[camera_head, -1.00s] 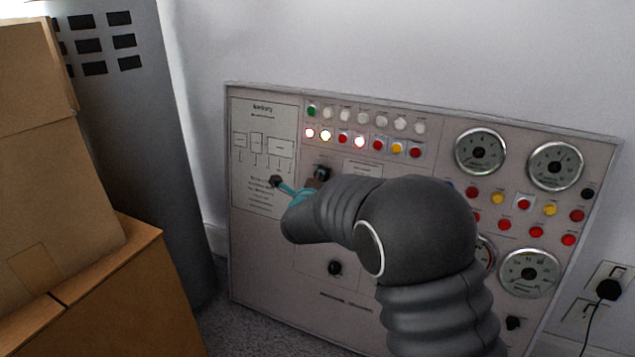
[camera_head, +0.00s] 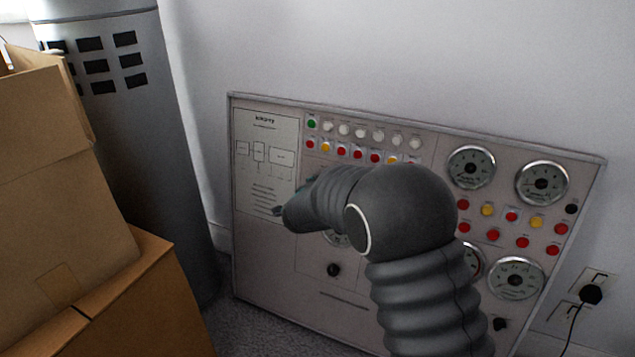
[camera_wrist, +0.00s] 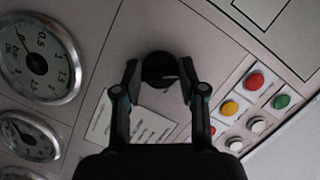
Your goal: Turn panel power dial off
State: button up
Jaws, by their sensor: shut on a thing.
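The grey control panel (camera_head: 262,255) leans against the wall in the head view, with buttons, lamps, gauges and knobs. In the wrist view the black round power dial (camera_wrist: 160,67) sits between the fingertips of my gripper (camera_wrist: 160,80), one finger on each side. My gripper is shut on the dial. In the head view my arm hides the dial and most of my gripper. The lamps in the upper rows on the panel look unlit.
Cardboard boxes (camera_head: 60,185) stand at the left, before a grey vented cylinder (camera_head: 130,130). A second black knob (camera_head: 334,269) is low on the panel. A black plug (camera_head: 591,294) sits in a wall socket at the right.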

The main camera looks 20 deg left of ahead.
jog(key=shift+n+h, duration=0.3)
jog(key=shift+n, duration=0.6)
jog(key=o, duration=1.1)
jog(key=shift+g, duration=0.3)
jog(key=v, duration=1.2)
jog(key=shift+f, duration=0.1)
